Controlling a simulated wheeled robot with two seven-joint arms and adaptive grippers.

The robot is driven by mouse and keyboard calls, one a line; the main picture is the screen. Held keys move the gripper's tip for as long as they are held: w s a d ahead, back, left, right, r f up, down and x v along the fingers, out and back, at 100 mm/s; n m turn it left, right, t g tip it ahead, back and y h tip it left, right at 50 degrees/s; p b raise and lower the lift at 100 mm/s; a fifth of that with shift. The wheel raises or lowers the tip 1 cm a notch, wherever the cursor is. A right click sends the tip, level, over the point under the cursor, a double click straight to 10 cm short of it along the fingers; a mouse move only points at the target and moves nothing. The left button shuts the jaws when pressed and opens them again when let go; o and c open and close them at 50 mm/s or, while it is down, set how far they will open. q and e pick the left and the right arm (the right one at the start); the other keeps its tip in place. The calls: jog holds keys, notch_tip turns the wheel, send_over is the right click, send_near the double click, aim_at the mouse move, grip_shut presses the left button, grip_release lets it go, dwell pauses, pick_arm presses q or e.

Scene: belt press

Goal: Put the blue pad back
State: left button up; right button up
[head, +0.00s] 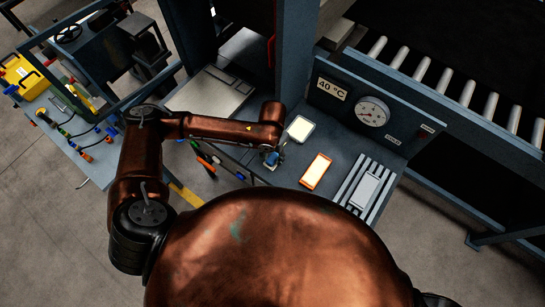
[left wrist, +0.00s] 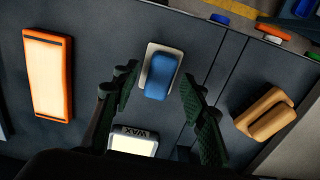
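The blue pad (left wrist: 159,77) sits on a small pale plate (left wrist: 149,67) on the dark bench top. In the left wrist view it lies ahead of and between the fingers of my left gripper (left wrist: 158,84). The fingers are spread apart, with a gap visible on both sides of the pad. In the head view, my left gripper (head: 272,157) is low over the bench's near left part, and the arm and fingers mostly cover the pad there. My right gripper is not in view.
A white block marked WAX (left wrist: 133,140) lies close by the fingers. An orange-framed pale slab (head: 316,171) and a grey block (head: 368,190) on a striped rack lie to the right. A tan slotted piece (left wrist: 265,113) is nearby. A gauge panel (head: 371,110) stands behind.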

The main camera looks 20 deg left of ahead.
aim_at(272, 157)
pick_arm(q)
notch_tip(272, 157, up, 10)
jog(key=shift+r+b, duration=0.15)
jog(key=shift+b, duration=0.15)
dwell(0.5)
